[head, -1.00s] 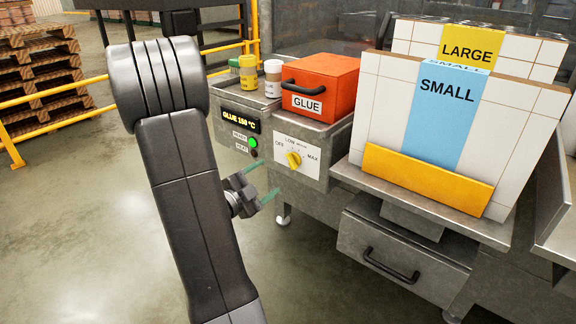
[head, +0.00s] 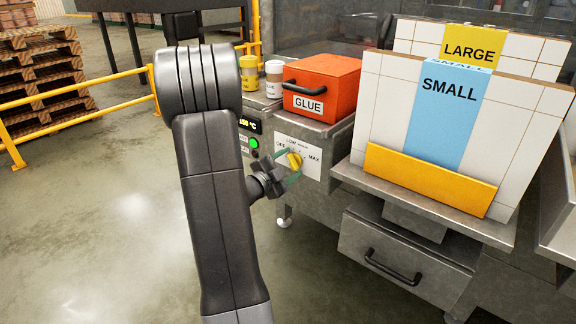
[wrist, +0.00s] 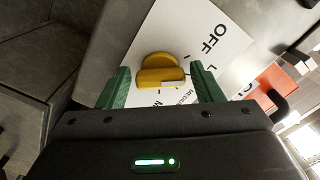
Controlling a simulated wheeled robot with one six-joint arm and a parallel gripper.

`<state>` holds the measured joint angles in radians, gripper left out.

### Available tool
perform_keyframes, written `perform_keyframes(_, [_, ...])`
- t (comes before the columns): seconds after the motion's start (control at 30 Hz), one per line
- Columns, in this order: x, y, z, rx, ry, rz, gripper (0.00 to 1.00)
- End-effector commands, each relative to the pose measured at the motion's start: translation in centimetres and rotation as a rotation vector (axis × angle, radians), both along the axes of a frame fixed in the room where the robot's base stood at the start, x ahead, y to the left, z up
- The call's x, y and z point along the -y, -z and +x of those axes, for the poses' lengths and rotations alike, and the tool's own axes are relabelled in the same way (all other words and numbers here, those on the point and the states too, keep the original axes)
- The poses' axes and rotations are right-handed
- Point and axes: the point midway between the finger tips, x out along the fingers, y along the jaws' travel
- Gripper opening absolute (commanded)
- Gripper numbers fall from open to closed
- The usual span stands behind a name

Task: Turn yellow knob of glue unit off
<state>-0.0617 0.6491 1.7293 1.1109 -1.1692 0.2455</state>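The yellow knob (head: 294,160) sits on a white dial plate (head: 312,163) marked OFF, LOW and MAX, on the front of the glue unit. In the wrist view the knob (wrist: 160,72) lies between and a little beyond my two green fingertips. My gripper (head: 287,167) is open, one finger on each side of the knob, with gaps visible on both sides in the wrist view (wrist: 158,84). The OFF label (wrist: 213,42) shows at upper right there. The orange GLUE box (head: 325,82) stands on top of the unit.
A green button (head: 254,143) and a partly hidden display are left of the dial. A SMALL board rack (head: 430,180) and a drawer (head: 398,245) are to the right. Open floor lies at left.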

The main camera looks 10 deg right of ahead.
Motion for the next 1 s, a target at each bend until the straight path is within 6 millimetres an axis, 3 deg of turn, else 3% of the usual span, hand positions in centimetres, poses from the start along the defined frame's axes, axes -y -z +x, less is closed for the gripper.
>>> perform_keyframes(0.03, [-0.01,0.0,-0.01,0.0,0.0,0.0,0.49])
perform_keyframes(0.17, [-0.02,0.0,-0.01,0.0,0.0,0.0,0.24])
perform_keyframes(0.37, [-0.02,-0.13,-0.02,-0.039,0.0,-0.028,0.24])
perform_keyframes(0.7, [0.02,-0.11,-0.1,-0.286,0.0,-0.222,0.24])
perform_keyframes(1.0, [0.03,0.15,-0.11,-0.323,0.0,-0.25,0.25])
